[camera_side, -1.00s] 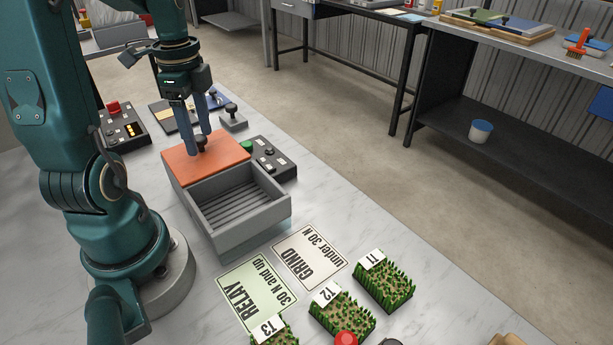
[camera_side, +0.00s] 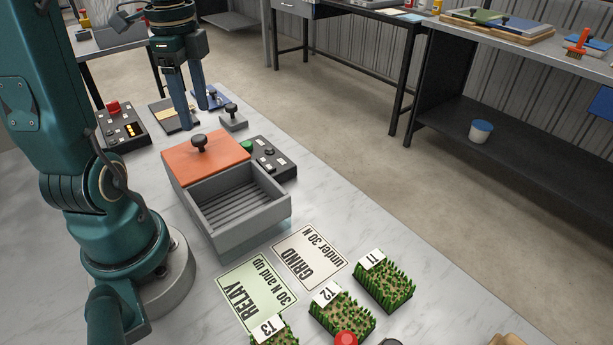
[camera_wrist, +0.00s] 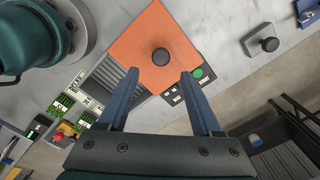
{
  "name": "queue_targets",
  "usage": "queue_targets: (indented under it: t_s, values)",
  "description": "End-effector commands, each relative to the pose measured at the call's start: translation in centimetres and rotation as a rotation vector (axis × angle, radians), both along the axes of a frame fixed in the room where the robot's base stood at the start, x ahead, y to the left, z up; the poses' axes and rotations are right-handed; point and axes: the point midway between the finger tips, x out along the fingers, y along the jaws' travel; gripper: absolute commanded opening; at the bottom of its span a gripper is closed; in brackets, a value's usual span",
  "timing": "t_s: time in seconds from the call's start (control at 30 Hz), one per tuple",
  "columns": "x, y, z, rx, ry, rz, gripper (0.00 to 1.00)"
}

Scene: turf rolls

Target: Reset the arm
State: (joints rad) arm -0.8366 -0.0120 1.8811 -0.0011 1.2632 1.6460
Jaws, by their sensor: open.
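My gripper (camera_side: 194,112) is open and empty in the side view, raised above and behind the box's orange lid. Its two blue fingers also show apart in the wrist view (camera_wrist: 158,106). The orange lid (camera_side: 180,157) with a black knob (camera_side: 199,141) covers the far part of the grey box (camera_side: 262,222); the near part is uncovered and shows a ribbed floor. In the wrist view the orange lid (camera_wrist: 135,48) and its knob (camera_wrist: 161,57) lie beyond the fingertips, with nothing between the fingers.
Turf pieces T1 (camera_side: 385,287), T2 (camera_side: 350,318) and T3 (camera_side: 283,341) stand at the front. RELAY (camera_side: 252,290) and GRIND (camera_side: 308,262) cards lie beside them. A control box with a green button (camera_side: 270,159) adjoins the grey box. A grey block with a knob (camera_side: 233,123) stands behind.

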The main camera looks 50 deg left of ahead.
Motion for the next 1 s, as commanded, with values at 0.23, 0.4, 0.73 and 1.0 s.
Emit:
queue_targets:
  t_s: [0.23, 0.4, 0.73, 1.0]
  values:
    - [1.5, -7.0, 2.2, 0.086, -0.121, -0.204, 0.66]
    - [0.4, -12.8, 2.4, 0.08, -0.282, -0.073, 0.66]
    - [-1.9, -17.3, 0.8, -0.123, -0.457, 0.468, 0.66]
    - [-1.6, -17.3, 0.3, -0.204, -0.461, 0.775, 0.66]
